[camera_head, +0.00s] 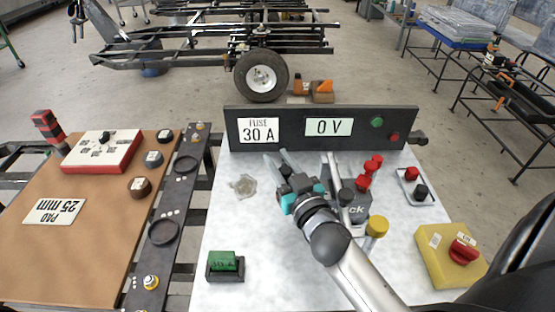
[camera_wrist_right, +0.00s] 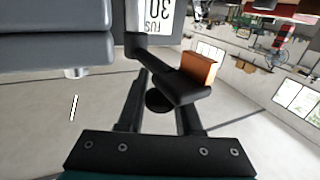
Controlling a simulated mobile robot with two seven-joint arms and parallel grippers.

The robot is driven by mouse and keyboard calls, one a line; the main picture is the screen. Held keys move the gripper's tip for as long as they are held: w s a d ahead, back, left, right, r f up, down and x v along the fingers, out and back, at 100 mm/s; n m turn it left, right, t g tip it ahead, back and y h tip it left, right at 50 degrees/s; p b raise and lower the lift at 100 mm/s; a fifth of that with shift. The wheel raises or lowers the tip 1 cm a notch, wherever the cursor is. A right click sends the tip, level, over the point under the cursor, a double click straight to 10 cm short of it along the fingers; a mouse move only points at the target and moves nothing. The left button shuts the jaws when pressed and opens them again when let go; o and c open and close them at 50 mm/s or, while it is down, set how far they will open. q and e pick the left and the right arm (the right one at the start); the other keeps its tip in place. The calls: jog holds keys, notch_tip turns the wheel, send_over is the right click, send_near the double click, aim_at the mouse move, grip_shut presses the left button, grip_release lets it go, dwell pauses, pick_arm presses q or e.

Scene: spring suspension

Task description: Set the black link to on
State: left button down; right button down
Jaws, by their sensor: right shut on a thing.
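My right gripper (camera_head: 291,163) reaches over the pale board, just in front of the fuse panel. In the right wrist view its fingers (camera_wrist_right: 160,100) are closed around a dark piece, the black link (camera_wrist_right: 165,82), held above the board. The fingers hide part of it. A grey block (camera_head: 357,208) with the letters "ck" showing stands right of the gripper. My arm hides the rest of its label. My left gripper is not in view.
The panel (camera_head: 270,113) reads "FUSE 30 A" and "0 V". A green block (camera_head: 224,263) sits front left, a yellow box with a red knob (camera_head: 450,258) front right. A clear piece (camera_head: 243,186) lies left of the gripper. The board's left front is mostly free.

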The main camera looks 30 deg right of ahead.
jog(key=shift+r, duration=0.1)
jog(key=c, duration=0.6)
grip_release()
jog(key=shift+s, duration=0.1)
jog(key=shift+s, duration=0.3)
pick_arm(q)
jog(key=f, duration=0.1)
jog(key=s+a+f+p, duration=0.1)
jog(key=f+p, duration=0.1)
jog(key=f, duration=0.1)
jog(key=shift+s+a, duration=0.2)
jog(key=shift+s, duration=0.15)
pick_arm(e)
jog(key=s+a, duration=0.1)
jog(key=s, duration=1.3)
jog(key=shift+s+a, duration=0.15)
jog(key=shift+a, duration=0.25)
